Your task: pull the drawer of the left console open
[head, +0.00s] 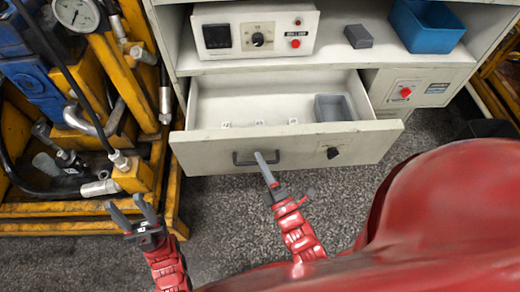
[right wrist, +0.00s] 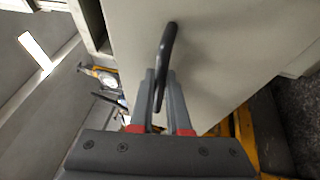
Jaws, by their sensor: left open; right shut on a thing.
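The drawer (head: 205,152) of the pale grey console is out of its housing, and its inside shows in the head view. Its dark bar handle (head: 241,161) is on the front panel. My right gripper (head: 266,162) is at the handle and shut on it; the right wrist view shows the dark handle (right wrist: 167,45) between the two grey fingers (right wrist: 162,95). Part of the handle is hidden by the fingers. My left gripper (head: 134,210) is open and empty, low and left of the drawer, apart from it.
A grey bin (head: 335,108) and small labelled items lie in the drawer. Above it are a control box (head: 255,32), a grey block (head: 358,36) and a blue bin (head: 428,28). Yellow-framed hydraulic machinery (head: 85,207) stands close at left. Speckled floor (head: 225,215) lies in front.

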